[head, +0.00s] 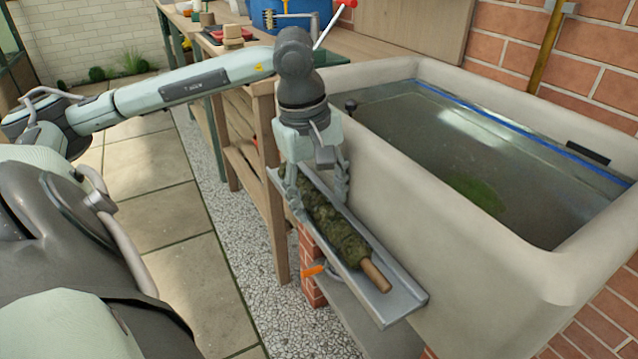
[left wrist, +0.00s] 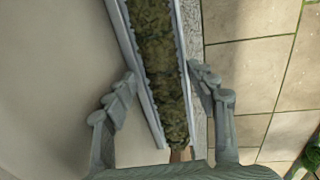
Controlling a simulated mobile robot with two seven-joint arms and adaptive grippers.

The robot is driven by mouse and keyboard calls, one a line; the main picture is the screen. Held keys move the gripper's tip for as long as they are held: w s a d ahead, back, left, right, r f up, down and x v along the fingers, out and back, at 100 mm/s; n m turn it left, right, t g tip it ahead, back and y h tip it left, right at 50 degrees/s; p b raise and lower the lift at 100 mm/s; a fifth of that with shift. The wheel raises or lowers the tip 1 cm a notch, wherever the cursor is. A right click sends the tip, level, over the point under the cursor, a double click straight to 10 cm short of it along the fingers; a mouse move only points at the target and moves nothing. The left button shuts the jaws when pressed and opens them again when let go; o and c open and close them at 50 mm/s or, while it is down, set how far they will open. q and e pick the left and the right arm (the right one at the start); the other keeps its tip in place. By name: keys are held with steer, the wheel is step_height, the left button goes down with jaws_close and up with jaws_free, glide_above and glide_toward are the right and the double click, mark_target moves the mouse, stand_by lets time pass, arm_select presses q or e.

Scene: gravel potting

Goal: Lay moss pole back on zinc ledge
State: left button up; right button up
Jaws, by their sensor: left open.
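The moss pole (head: 338,232) is a green-brown mossy rod with a bare wooden end. It lies lengthwise in the zinc ledge (head: 402,302), a grey metal channel along the outer side of the stone sink. My left gripper (head: 318,200) is just above the far part of the ledge, with its fingers spread either side of it. In the left wrist view the open fingers (left wrist: 166,92) straddle the ledge and the moss pole (left wrist: 158,60), apart from the pole. The zinc ledge's edge (left wrist: 120,25) also shows there. The far end of the pole is hidden behind the gripper in the head view.
The stone sink (head: 385,200) holds murky water with a green patch, right of the ledge. A wooden bench (head: 370,45) stands behind, with a blue container (head: 290,12) on it. An orange-handled item (head: 315,270) is below the ledge. Paved floor lies open at left.

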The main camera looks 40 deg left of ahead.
arm_select(q)
step_height(320, 180, up, 12)
steer(key=s, duration=0.1)
steer(key=shift+s+a, duration=0.25)
steer(key=shift+s, duration=0.15)
steer(key=shift+f, duration=0.15)
